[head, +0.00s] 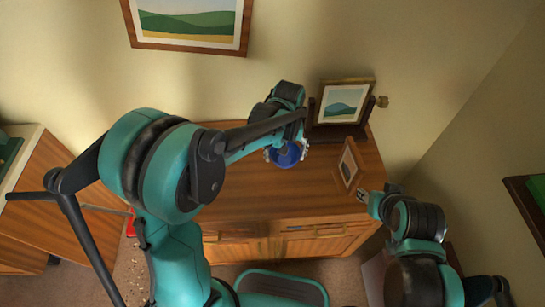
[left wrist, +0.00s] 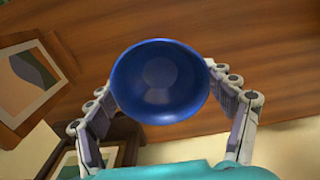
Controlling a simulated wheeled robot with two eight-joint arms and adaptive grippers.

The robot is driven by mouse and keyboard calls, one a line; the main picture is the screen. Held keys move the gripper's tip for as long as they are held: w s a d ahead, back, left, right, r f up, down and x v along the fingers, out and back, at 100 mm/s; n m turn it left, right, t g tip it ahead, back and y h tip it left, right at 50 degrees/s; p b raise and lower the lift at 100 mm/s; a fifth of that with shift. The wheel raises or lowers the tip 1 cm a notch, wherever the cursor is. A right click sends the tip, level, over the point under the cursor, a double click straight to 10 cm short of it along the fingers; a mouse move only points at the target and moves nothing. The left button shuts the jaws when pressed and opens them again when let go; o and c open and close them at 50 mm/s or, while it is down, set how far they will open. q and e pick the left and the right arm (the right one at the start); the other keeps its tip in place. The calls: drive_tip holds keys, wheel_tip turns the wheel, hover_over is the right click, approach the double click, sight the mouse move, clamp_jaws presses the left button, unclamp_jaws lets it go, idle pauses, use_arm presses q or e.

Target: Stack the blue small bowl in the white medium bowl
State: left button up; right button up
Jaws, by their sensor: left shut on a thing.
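The blue small bowl (head: 289,156) is between the fingers of my left gripper (head: 286,152), over the wooden cabinet top near its back. In the left wrist view the blue bowl (left wrist: 160,82) fills the space between the two fingers, its round inside facing the camera. My left gripper is shut on it. I cannot tell its exact height above the wood. I see no white medium bowl in either view. My right gripper (head: 366,197) is at the cabinet's right front edge, apart from the bowl; its fingers are too small to read.
The wooden cabinet (head: 235,200) has a mostly clear top at left and centre. A framed landscape picture (head: 343,104) stands at its back right. A smaller frame (head: 348,168) is near the right edge. Another wooden cabinet (head: 45,190) is at the far left.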

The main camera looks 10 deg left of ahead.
use_arm(q)
drive_tip(key=shift+w+d, duration=0.15)
drive_tip(key=shift+d, duration=0.05)
drive_tip(key=b, duration=0.4)
hover_over(256, 169)
wheel_tip(256, 169, down, 7)
drive_tip(key=shift+r, duration=0.1)
drive_tip(key=shift+f+b, duration=0.85)
drive_tip(key=shift+f, duration=1.1)
drive_tip(key=shift+f, duration=0.15)
drive_tip(key=o, duration=1.2)
drive_tip(key=shift+c, duration=0.2)
